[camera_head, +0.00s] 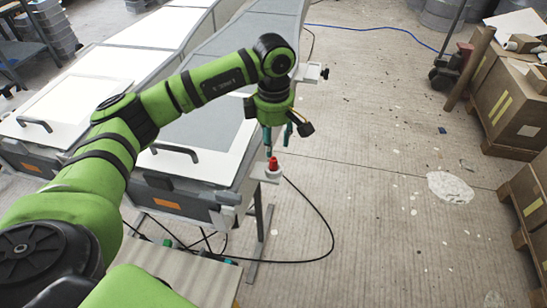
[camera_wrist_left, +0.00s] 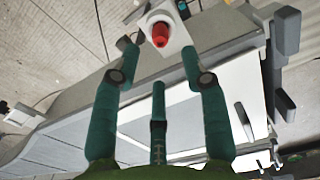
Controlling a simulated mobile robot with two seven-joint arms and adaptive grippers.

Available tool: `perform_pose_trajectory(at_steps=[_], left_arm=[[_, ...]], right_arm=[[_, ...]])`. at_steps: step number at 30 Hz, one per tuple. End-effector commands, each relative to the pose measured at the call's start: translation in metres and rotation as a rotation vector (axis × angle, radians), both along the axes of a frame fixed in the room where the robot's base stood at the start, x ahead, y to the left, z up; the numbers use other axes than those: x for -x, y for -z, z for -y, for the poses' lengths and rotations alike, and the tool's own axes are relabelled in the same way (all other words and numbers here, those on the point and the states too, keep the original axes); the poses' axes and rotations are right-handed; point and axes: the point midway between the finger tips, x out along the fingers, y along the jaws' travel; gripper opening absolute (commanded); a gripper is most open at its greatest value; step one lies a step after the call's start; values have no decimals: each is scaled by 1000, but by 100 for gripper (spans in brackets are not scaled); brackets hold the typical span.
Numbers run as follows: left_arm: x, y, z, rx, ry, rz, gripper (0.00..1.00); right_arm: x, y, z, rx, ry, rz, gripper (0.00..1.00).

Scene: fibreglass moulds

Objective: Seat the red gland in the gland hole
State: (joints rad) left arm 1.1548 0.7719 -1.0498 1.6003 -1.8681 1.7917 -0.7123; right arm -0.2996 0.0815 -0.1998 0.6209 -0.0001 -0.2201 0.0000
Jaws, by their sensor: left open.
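The red gland (camera_head: 273,163) stands on a small white holder (camera_head: 271,174) at the near right edge of the mould bench. In the left wrist view the gland (camera_wrist_left: 160,34) shows on the white holder (camera_wrist_left: 172,18), beyond the fingertips. My left gripper (camera_head: 277,143) is open, with teal fingers pointing down just above the gland and apart from it. In the left wrist view my left gripper (camera_wrist_left: 158,62) has its fingers spread, with nothing between them. I cannot make out the gland hole. My right gripper is not in view.
Grey-framed moulds with pale panels (camera_head: 222,135) and black handles (camera_head: 174,151) fill the left and middle. A black cable (camera_head: 325,240) loops on the floor. Cardboard boxes (camera_head: 508,105) stand at the right. The floor (camera_head: 380,170) between is mostly clear.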

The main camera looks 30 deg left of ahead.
Motion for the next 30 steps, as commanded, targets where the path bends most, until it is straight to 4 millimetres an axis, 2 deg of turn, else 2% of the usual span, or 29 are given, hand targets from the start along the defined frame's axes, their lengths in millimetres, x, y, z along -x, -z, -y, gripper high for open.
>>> perform_pose_trajectory(at_steps=[1,6,10,30], left_arm=[[-1,-8,0,0,0,6,45],[-1,-36,0,1,0,2,45],[0,-48,0,0,0,1,45],[0,-52,0,0,1,-1,45]], right_arm=[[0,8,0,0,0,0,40],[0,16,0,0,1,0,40],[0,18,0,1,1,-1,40],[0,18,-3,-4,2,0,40]])
